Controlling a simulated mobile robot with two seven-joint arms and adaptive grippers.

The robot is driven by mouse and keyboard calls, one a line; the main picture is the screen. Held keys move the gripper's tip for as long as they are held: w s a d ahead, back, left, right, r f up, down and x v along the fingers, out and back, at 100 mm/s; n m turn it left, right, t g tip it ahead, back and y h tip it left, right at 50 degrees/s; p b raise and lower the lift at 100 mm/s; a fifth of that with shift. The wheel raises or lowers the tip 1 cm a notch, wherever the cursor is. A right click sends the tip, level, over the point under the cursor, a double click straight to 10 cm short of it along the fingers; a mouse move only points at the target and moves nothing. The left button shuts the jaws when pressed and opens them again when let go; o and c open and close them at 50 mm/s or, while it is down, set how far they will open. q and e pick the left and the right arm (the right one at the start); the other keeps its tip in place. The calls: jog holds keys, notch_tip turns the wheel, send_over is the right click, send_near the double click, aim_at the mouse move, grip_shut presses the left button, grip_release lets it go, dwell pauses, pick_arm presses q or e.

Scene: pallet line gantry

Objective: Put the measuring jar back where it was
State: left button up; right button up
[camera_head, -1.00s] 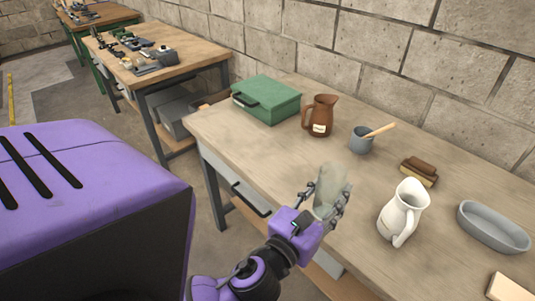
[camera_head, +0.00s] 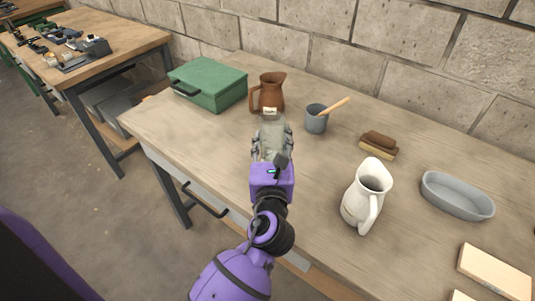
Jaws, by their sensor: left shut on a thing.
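The measuring jar (camera_head: 271,131), a clear greenish glass vessel, is in my left gripper (camera_head: 271,146). The gripper is shut around it, with the fingers on its left and right sides. The jar looks upright over the left-middle part of the workbench (camera_head: 212,140). Its top overlaps the foot of the brown jug (camera_head: 268,90) in the picture. I cannot tell whether its base touches the bench, because the gripper hides the lower part. My right gripper is not in view.
A green case (camera_head: 208,82) stands left of the brown jug. A grey mug (camera_head: 316,120) with a wooden handle, a brush (camera_head: 378,146), a white pitcher (camera_head: 365,195), a grey oval dish (camera_head: 458,195) and a pale block (camera_head: 494,271) stand to the right. Bench left of the gripper is clear.

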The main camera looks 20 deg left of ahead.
aim_at(269, 146)
pick_arm(q)
jog(key=w+f, duration=0.1)
jog(key=a+f, duration=0.1)
jog(key=f, duration=0.1)
jog(key=w+f, duration=0.1)
jog(key=shift+w+a+f+b, duration=0.25)
jog(key=shift+w+f+b, duration=0.05)
jog(key=shift+w+b, duration=0.1)
jog(key=shift+w+a+f, duration=0.1)
jog(key=f, duration=0.2)
jog(key=f+b, duration=0.1)
jog(key=shift+w+a+f, duration=0.25)
jog(key=shift+w, duration=0.1)
jog(key=shift+f, duration=0.3)
jog(key=shift+r, duration=0.1)
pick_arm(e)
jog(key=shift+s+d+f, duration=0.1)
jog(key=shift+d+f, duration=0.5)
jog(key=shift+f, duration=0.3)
pick_arm(q)
jog(key=shift+f, duration=0.25)
jog(key=o, duration=1.3)
jog(key=shift+r, duration=0.1)
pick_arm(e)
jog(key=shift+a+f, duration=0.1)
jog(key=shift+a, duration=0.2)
